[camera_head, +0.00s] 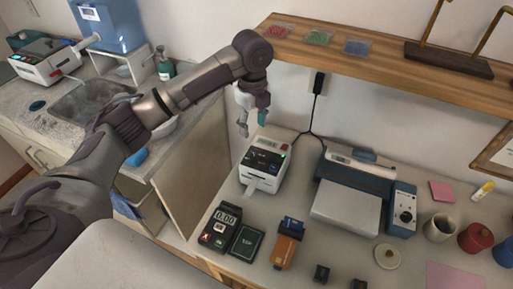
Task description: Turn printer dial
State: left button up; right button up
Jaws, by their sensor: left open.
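A blue-and-white machine that looks like the printer (345,211) stands on the worktop right of centre. Its blue side panel (402,196) carries a dark round dial (405,216) on the front face. My left gripper (252,122) hangs fingers down from the arm that comes in from the left. It is open and empty, above and behind a small white device (262,168) with a dark panel, well to the left of the dial. My right gripper is not in view.
A wooden shelf (390,66) with small trays runs along the wall.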

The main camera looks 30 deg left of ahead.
aim_at(253, 156)
pick_arm(q)
jog(key=f, duration=0.2)
jog(key=f+p, duration=0.1)
jog(key=f, duration=0.2)
jog(key=shift+s+f, duration=0.2)
jog(key=shift+f, duration=0.1)
notch_tip(253, 156, down, 6)
jog(key=shift+w+r+p, duration=0.1)
jog(key=shift+r+p, duration=0.1)
jog(key=shift+p, duration=0.15)
jog(key=shift+f, duration=0.3)
jog(key=shift+w+f, duration=0.1)
jog(key=shift+f, duration=0.15)
jog(key=c, duration=0.8)
jog(key=shift+c, duration=1)
grip_shut()
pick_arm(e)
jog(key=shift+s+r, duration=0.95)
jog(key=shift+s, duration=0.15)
